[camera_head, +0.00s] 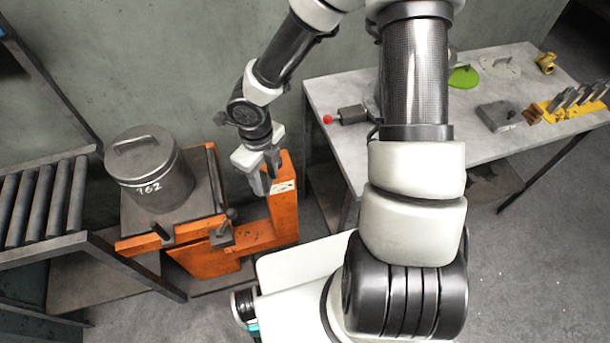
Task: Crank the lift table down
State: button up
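The lift table is orange, with a dark top plate (137,222), and stands left of centre. A dark crank handle (230,214) with a small knob rises from a grey block at its near right side. My gripper (265,178) points down, to the right of and above the crank, and looks apart from it. Its two fingers show a gap and hold nothing visible. It hangs in front of an upright orange post (284,205) of the lift table, and I cannot tell whether it touches it.
A grey lidded canister (150,172) with a top handle and a number stands on the lift table. A roller rack (45,205) is close on the left. A workbench (345,92) with tools and parts stands at right. A grey wall is behind.

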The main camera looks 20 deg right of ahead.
notch_tip(320, 180, up, 7)
jog(key=shift+r, duration=0.2)
dwell(0.3)
dwell(0.3)
